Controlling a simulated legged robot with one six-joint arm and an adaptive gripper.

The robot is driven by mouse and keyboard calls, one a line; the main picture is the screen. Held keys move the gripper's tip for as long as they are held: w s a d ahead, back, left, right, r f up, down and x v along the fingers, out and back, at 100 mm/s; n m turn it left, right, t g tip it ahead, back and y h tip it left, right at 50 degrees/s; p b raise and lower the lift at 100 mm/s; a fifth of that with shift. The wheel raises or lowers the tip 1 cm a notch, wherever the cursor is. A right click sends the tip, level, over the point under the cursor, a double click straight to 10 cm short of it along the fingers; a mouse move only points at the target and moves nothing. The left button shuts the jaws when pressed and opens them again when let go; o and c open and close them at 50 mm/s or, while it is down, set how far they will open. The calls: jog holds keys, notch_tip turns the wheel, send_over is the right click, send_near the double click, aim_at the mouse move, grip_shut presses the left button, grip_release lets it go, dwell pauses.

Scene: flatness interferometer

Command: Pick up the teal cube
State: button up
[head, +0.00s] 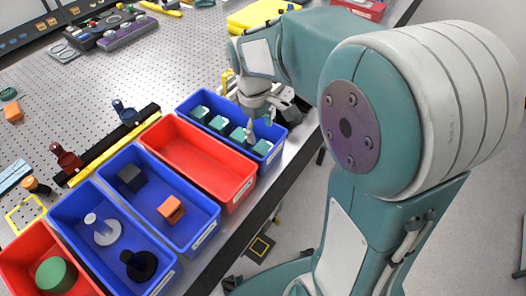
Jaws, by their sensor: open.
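Several teal cubes stand in a row in the far blue bin (182,106): one at the left end (200,113), a second beside it (219,123), a third in the middle (238,133) and one at the right end (262,148). My gripper (258,124) points down over the right part of this bin, with its jaws open. One finger is in front of the gap between the third cube and the right-end cube. I cannot tell whether it touches either one. My gripper holds nothing that I can see.
An empty red bin (200,160) is beside the blue bin. The perforated table (110,80) has clear room behind.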

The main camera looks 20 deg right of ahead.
aim_at(263, 147)
jog(key=f, duration=0.4)
jog(key=s+f, duration=0.1)
jog(key=f, duration=0.1)
jog(key=shift+d+f, duration=0.25)
jog(key=shift+f, duration=0.05)
jog(key=c, duration=1.1)
